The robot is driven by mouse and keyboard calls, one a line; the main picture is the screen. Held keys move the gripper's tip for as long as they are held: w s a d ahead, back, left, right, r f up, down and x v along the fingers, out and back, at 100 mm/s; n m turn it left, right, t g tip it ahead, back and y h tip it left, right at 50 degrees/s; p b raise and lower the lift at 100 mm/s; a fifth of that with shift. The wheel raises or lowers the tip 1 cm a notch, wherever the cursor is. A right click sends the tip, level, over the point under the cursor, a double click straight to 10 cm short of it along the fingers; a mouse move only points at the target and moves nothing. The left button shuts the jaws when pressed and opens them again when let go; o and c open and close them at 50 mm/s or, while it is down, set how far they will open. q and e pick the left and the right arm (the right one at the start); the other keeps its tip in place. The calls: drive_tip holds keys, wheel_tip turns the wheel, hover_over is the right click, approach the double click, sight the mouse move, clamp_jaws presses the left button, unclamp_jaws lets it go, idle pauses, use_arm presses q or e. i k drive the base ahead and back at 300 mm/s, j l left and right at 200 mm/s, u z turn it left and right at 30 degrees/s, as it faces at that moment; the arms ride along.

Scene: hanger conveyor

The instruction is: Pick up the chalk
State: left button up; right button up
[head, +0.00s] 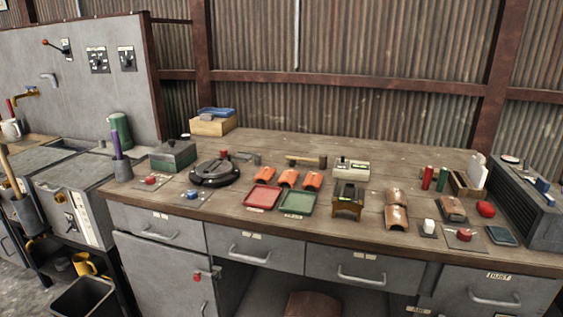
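Neither of my grippers shows in the head view. I cannot make out the chalk for certain. A small white block (429,226) stands upright on a dark pad near the workbench's front edge, right of centre, and might be it. Nothing touches it from above.
The wooden workbench (300,150) carries a red tray (262,197), a green tray (297,202), orange curved pieces (312,180), brown curved pieces (396,216), red and green cylinders (427,178) and a red ball (486,209). Its back middle is mostly clear. A grey vented box (543,220) stands right.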

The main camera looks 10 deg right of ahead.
sight(428, 226)
drive_tip(key=z, duration=1.35)
